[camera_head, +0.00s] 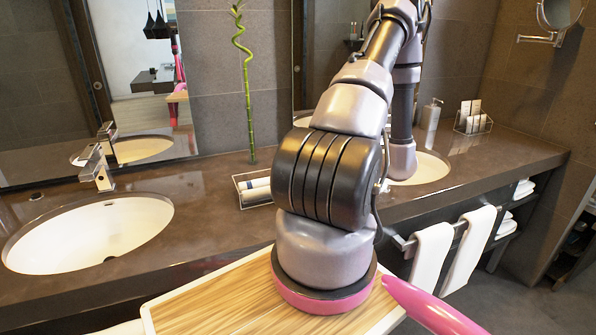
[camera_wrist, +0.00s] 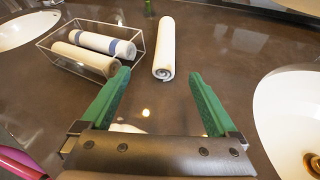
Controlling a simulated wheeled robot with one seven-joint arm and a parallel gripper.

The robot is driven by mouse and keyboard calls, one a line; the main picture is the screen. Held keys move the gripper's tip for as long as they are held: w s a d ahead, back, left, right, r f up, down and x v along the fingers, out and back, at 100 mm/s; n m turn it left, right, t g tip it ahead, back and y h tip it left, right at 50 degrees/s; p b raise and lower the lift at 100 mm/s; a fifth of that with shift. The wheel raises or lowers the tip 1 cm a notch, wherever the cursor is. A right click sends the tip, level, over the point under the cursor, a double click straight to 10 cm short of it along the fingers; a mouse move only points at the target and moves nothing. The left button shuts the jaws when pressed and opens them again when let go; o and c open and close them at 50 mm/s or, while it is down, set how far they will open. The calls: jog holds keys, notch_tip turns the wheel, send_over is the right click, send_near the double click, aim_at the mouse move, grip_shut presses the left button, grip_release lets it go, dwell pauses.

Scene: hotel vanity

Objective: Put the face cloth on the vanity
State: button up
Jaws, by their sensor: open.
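A rolled white cloth (camera_wrist: 164,48), which looks like the face cloth, lies on the brown vanity top (camera_wrist: 228,58), beside the clear tray. In the wrist view my gripper (camera_wrist: 158,76) is open and empty. Its two green fingers are spread, and the cloth's near end lies just beyond and between their tips, apart from both. In the head view my arm hides the gripper and this cloth; the vanity (camera_head: 192,194) runs across behind the arm.
The clear-walled tray (camera_head: 239,190) holds a rolled beige cloth (camera_wrist: 86,60) and a blue-striped white one (camera_wrist: 103,43). Sinks lie left (camera_head: 88,236) and right (camera_wrist: 290,115). A faucet (camera_head: 97,168), bamboo stem (camera_head: 247,90) and soap bottle (camera_head: 431,114) stand on the vanity.

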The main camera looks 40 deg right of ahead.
jog(key=shift+d+f+h, duration=0.2)
jog(key=shift+f+h, duration=0.1)
jog(key=shift+f, duration=0.2)
jog(key=shift+m, duration=0.3)
jog(key=x, duration=1)
jog(key=shift+f, duration=0.2)
grip_shut()
notch_tip(320, 180, up, 10)
jog(key=shift+f, duration=0.1)
jog(key=shift+s, duration=0.1)
